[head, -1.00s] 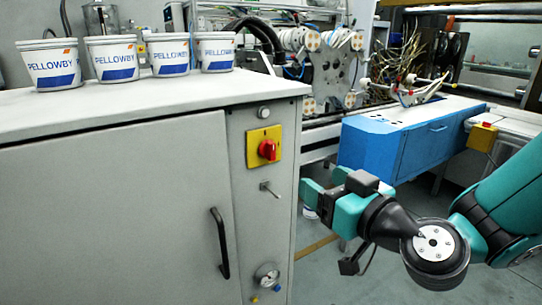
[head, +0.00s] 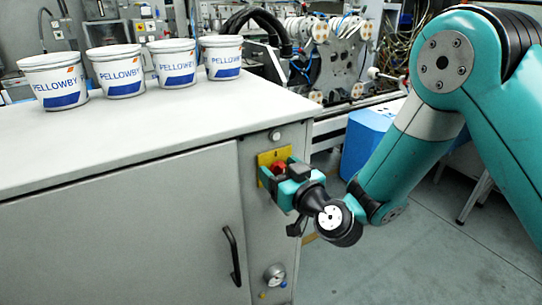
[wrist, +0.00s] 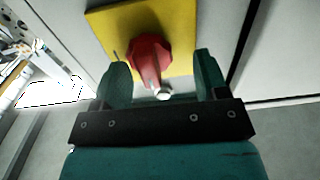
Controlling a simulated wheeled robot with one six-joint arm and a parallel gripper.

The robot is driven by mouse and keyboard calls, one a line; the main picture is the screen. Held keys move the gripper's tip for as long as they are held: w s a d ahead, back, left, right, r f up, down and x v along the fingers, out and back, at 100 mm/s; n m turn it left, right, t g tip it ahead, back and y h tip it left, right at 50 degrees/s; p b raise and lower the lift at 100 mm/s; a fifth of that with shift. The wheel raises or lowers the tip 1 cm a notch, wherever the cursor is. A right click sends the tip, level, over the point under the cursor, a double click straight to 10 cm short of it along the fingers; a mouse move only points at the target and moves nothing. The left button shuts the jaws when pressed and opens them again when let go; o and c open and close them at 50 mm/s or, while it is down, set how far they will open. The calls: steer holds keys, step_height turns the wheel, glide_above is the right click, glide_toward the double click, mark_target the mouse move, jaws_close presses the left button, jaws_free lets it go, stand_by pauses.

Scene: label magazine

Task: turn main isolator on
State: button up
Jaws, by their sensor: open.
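The main isolator is a red rotary knob (wrist: 150,60) on a yellow plate (wrist: 109,22), set on the grey cabinet's narrow front panel. In the head view the red knob (head: 279,167) and yellow plate (head: 272,156) are partly covered by my gripper (head: 274,175). In the wrist view my open gripper (wrist: 160,80) has one teal finger on each side of the knob, with gaps visible. The knob's handle points toward me and slightly down in that view. I cannot tell whether the fingers touch the plate.
Several white PELLOWBY tubs (head: 120,72) stand on the cabinet top (head: 130,130). A black door handle (head: 232,255) and a gauge (head: 274,274) are on the cabinet below. A blue unit (head: 362,140) stands behind my arm.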

steer(key=shift+w+d+f, duration=0.1)
steer(key=shift+w+f, duration=0.05)
steer(key=shift+w, duration=0.15)
steer(key=shift+d, duration=0.15)
steer(key=c, duration=0.9)
steer(key=shift+o, duration=0.2)
